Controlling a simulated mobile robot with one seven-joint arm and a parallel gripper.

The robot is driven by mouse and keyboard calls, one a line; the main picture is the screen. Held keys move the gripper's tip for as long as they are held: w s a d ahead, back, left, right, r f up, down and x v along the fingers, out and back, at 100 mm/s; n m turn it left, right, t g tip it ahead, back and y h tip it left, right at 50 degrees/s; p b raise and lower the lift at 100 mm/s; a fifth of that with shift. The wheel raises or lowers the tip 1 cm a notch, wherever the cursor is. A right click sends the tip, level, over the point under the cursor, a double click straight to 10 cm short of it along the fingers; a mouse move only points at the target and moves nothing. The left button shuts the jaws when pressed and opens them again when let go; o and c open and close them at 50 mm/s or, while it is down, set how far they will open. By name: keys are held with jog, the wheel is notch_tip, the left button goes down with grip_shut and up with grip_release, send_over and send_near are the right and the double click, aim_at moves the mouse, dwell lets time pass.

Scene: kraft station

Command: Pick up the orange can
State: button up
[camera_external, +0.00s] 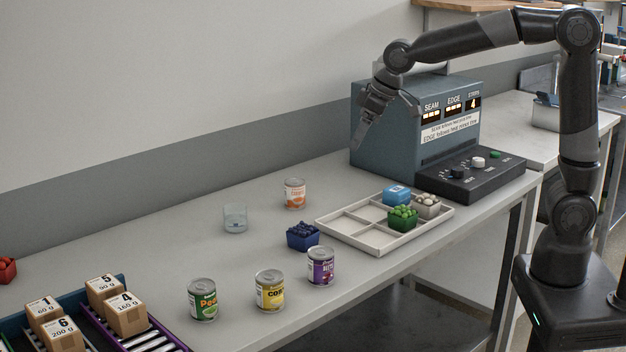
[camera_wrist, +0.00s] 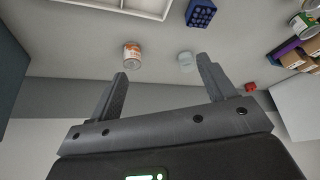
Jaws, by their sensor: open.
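The orange can (camera_external: 295,193) stands upright on the grey table, with a white and orange label. It also shows in the wrist view (camera_wrist: 132,55), beyond the tip of the left finger and apart from it. My gripper (camera_external: 369,130) is high above the table, in front of the left side of the blue-grey machine in the external view. In the wrist view its two fingers (camera_wrist: 162,68) are spread wide with nothing between them. The can is below and to the left of my gripper in the external view.
A clear glass (camera_external: 235,218) stands left of the can. A dark blue basket (camera_external: 303,236) and a divided white tray (camera_external: 336,234) are in front. Green, yellow and purple cans (camera_external: 321,266) line the front edge. The machine (camera_external: 400,128) stands behind right.

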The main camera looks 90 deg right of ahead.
jog(key=w+d+f, duration=0.5)
jog(key=w+d, duration=0.2)
jog(key=w, duration=0.1)
jog(key=m, duration=0.2)
send_near(295, 181)
jog(key=x, duration=0.3)
jog(key=shift+g+h, duration=0.3)
jog(key=x, duration=0.5)
jog(key=shift+w+f, duration=0.1)
jog(key=shift+w, duration=0.1)
jog(key=x, duration=0.5)
jog(key=shift+s+a+f, duration=0.2)
jog(key=shift+a+f, duration=0.05)
jog(key=shift+a, duration=0.05)
jog(key=c, duration=1.2)
jog(key=shift+o, duration=0.2)
jog(key=shift+r, duration=0.1)
